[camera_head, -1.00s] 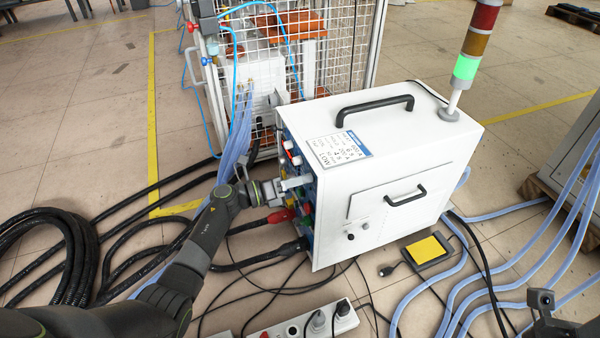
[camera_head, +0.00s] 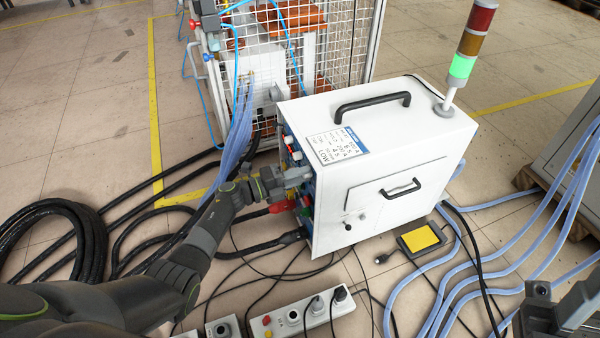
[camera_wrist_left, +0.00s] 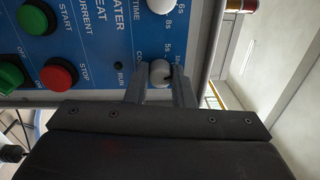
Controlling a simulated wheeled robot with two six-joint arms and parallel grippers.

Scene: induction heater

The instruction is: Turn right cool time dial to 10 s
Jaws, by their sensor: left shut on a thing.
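The white induction heater cabinet (camera_head: 400,160) stands on the floor, its blue control panel facing left and seen edge-on in the head view. My left gripper (camera_head: 298,176) reaches that panel from the left. In the left wrist view the blue panel (camera_wrist_left: 100,50) is close. My left gripper (camera_wrist_left: 160,88) is shut on a small white dial, the cool time dial (camera_wrist_left: 159,70), one finger on each side. Marks reading about 5s and 10s show beside it; its pointer is too small to read surely.
Another white dial (camera_wrist_left: 161,5) sits beyond the held one. A red stop button (camera_wrist_left: 57,75) and green buttons (camera_wrist_left: 10,76) are on the panel. A wire cage (camera_head: 340,50) stands behind.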

